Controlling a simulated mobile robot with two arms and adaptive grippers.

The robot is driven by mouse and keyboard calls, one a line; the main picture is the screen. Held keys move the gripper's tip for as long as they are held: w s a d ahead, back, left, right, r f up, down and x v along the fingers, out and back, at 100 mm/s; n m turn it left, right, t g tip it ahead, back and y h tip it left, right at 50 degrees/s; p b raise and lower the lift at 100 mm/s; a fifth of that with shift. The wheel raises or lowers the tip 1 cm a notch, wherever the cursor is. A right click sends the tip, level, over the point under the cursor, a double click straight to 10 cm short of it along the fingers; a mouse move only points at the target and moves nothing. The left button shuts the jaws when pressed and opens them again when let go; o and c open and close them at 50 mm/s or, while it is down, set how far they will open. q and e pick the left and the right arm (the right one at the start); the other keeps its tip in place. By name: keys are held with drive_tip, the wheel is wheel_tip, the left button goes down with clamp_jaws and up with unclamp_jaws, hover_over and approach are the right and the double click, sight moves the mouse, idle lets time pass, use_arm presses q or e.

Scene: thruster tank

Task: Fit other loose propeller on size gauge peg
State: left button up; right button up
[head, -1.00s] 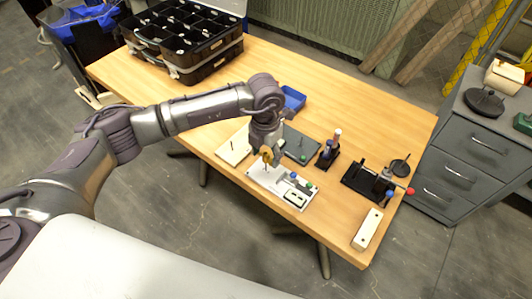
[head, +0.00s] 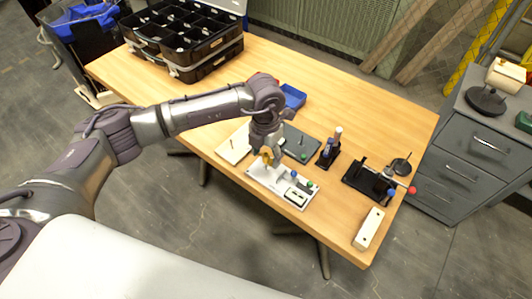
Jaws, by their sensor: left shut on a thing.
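My left gripper (head: 267,158) is shut on a small gold-orange propeller (head: 267,154) and holds it over the left end of a white plate (head: 256,172). The fingers hide much of the propeller, and I cannot tell whether it touches a peg or the plate. A cream plate (head: 228,153) with a thin upright peg lies left of the gripper. A dark grey plate (head: 301,134) with a thin peg lies behind and right. I cannot tell which peg is the size gauge peg. My right gripper is out of view.
Blue- and green-topped pieces (head: 294,174) stand on the white plate. Black stands (head: 328,153) and a black fixture (head: 362,180) with a red knob are to the right. A white block (head: 368,229) lies near the front right edge. A blue bin (head: 292,96) and black organizer cases (head: 205,67) are behind.

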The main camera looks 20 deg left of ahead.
sight(266, 170)
use_arm(q)
drive_tip(key=shift+f, duration=0.45)
drive_tip(key=shift+f+b, duration=0.55)
drive_tip(key=shift+b, duration=0.2)
drive_tip(key=shift+f, duration=0.15)
drive_tip(key=shift+f+b, duration=0.5)
drive_tip(key=shift+b, duration=0.1)
drive_tip(key=shift+f, duration=0.2)
idle(0.4)
drive_tip(key=shift+f+b, duration=0.3)
drive_tip(key=shift+b, duration=0.15)
drive_tip(key=o, duration=1.2)
drive_tip(key=shift+o, duration=0.2)
